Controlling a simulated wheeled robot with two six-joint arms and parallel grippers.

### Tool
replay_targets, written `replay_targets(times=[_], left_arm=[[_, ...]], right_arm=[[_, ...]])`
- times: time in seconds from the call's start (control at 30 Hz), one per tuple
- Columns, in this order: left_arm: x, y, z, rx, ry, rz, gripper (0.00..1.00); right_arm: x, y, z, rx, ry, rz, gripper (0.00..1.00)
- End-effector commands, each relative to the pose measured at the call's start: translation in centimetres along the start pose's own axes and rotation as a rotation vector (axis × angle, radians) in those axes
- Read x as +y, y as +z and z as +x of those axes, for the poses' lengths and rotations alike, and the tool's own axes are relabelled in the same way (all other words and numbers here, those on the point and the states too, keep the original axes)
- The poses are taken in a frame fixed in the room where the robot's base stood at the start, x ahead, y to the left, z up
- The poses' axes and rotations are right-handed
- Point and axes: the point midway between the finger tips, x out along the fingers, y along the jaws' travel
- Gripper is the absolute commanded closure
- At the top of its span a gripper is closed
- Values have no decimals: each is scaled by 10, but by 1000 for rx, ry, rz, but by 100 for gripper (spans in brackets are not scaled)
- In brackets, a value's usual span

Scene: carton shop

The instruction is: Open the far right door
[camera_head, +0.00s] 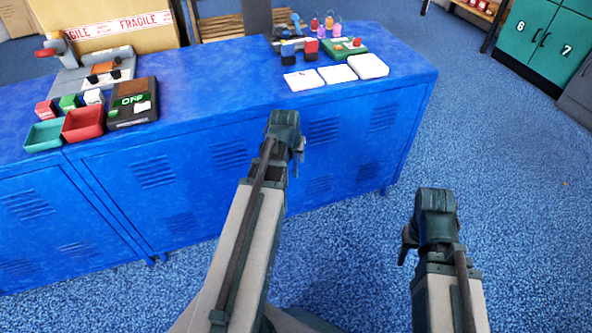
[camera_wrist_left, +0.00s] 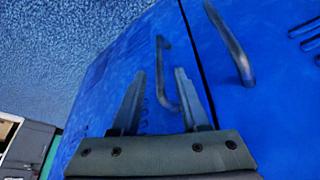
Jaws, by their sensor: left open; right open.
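In the head view, the blue cabinet (camera_head: 215,205) has louvred doors, the right one (camera_head: 350,150) partly behind my left arm. My left gripper (camera_head: 284,122) is in front of the cabinet near its top edge. In the left wrist view, its open fingers (camera_wrist_left: 160,82) point at the blue front. One bar handle (camera_wrist_left: 164,75) appears between the fingers; contact cannot be told. A second bar handle (camera_wrist_left: 232,45) is to the right, across a dark door seam (camera_wrist_left: 198,65). The doors look shut. My right gripper (camera_head: 432,215) is open and empty over the carpet.
The cabinet top holds trays (camera_head: 83,122), a dark box (camera_head: 132,103), white cards (camera_head: 338,73) and small bottles (camera_head: 329,22). A green locker (camera_head: 546,42) numbered 6 and 7 stands at the upper right. Carpet (camera_head: 515,170) right of the cabinet is clear.

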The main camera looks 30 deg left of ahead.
Motion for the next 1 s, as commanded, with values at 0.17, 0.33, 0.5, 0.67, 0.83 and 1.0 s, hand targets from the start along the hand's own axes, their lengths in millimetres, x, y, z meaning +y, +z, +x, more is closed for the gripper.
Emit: replay_targets(times=[0.17,0.33,0.5,0.67,0.83,1.0], left_arm=[[0,1,35,0,0,0,55],[0,1,53,0,0,0,55],[0,0,58,0,0,0,55],[0,0,57,0,0,0,55],[0,0,57,0,0,0,73],[0,0,57,0,0,0,100]], right_arm=[[-4,-2,32,2,-3,-5,50],[-6,-3,49,3,-5,-6,50],[-7,-4,54,3,-6,-7,50],[-7,-4,52,3,-6,-7,50],[-7,-4,52,3,-6,-7,50],[-7,-4,52,3,-6,-7,50]])
